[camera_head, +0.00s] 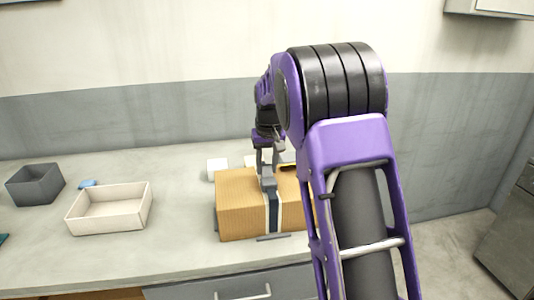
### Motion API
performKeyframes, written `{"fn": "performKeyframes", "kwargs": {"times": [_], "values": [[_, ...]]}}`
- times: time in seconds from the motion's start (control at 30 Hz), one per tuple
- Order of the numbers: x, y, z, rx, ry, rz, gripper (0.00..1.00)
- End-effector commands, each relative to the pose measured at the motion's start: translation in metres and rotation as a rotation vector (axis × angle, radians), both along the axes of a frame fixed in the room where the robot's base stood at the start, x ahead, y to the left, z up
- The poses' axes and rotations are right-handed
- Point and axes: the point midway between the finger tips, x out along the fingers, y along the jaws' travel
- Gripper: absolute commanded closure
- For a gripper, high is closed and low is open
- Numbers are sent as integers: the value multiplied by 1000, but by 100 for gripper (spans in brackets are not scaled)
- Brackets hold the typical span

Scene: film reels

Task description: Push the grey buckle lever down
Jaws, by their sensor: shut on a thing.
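A brown cardboard box (238,206) stands on the counter, with a dark strap with pale edges (273,214) running down its front. A small grey piece, the buckle lever (268,184), is at the top front edge of the box, above the strap. My gripper (267,174) comes down from above and is shut on the grey lever. The fingers hide part of the lever, so its exact angle is hard to tell. My purple arm hides the right end of the box.
A cream open tray (71,223) and a dark grey bin (16,191) stand to the left, with a small blue item (88,184) between them. A white object (217,169) is behind the box. The counter (180,215) is clear between tray and box.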

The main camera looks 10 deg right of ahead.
Motion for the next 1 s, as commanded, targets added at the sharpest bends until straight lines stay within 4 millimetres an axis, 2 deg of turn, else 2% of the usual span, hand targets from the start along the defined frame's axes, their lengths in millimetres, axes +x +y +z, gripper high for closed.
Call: {"fn": "performKeyframes", "kwargs": {"times": [0.03, 0.07, 0.6, 1.0], "values": [[2, -1, 8, -1, 33, -1, 100], [3, -1, 8, -1, 50, -1, 100], [15, 0, -6, 0, 356, -1, 100], [18, 0, -8, -1, 478, -1, 100]]}}
